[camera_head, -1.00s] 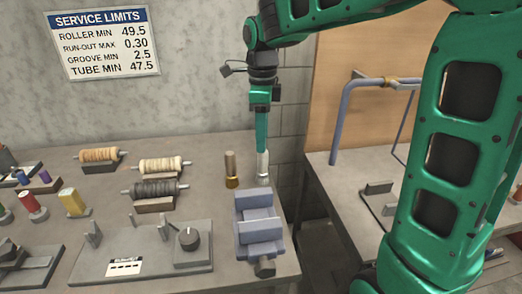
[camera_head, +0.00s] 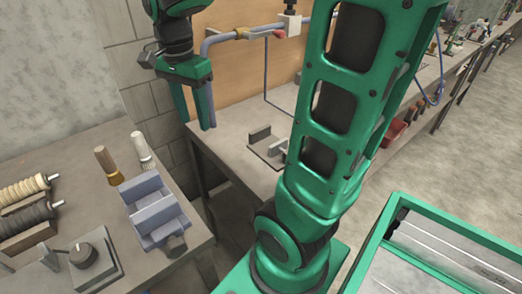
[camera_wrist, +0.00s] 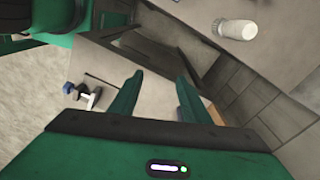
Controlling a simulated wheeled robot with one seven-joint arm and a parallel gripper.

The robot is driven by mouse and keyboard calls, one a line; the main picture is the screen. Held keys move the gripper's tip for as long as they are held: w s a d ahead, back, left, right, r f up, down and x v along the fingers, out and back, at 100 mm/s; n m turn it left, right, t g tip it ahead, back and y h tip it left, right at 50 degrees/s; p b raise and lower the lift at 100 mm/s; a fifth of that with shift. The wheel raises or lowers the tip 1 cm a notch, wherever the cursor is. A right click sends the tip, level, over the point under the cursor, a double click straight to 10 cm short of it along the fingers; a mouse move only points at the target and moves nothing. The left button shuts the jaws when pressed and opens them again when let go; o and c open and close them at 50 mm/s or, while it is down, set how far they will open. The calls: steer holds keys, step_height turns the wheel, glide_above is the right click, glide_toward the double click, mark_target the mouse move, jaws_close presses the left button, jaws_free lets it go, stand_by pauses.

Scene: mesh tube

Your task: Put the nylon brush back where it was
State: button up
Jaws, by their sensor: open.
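A pale, whitish brush (camera_head: 142,148), which I take for the nylon brush, stands on the bench behind the grey vise. Beside it on the left stands a brush with a brown handle and a brass-coloured lower end (camera_head: 108,165). My gripper (camera_head: 198,122) is open and empty, to the right of both brushes and apart from them, over the gap between the benches. In the wrist view my gripper (camera_wrist: 158,80) has nothing between its fingers. A white cylindrical thing (camera_wrist: 235,30), likely the pale brush, shows at the upper right there.
The grey-blue vise (camera_head: 155,210) sits at the bench's right edge. Spools (camera_head: 22,218) and a knob fixture (camera_head: 88,258) are to its left. A second bench (camera_head: 230,140) carries a bent blue-grey pipe (camera_head: 203,85). A green-edged tray (camera_head: 430,250) is at lower right.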

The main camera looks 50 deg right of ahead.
steer(key=s+d+f+n, duration=0.2)
steer(key=s+n, duration=0.1)
steer(key=s, duration=0.3)
steer(key=s+d+f+n, duration=0.2)
steer(key=s+n, duration=0.1)
steer(key=s, duration=0.2)
steer(key=s+d+f+n, duration=0.2)
steer(key=s+n, duration=0.1)
steer(key=s, duration=0.3)
steer(key=shift+s+d+f+n+y, duration=0.25)
steer(key=shift+s+f+n+y, duration=0.05)
steer(key=shift+n+y, duration=0.1)
steer(key=shift+w+f, duration=0.3)
steer(key=shift+w, duration=0.5)
steer(key=shift+s, duration=0.15)
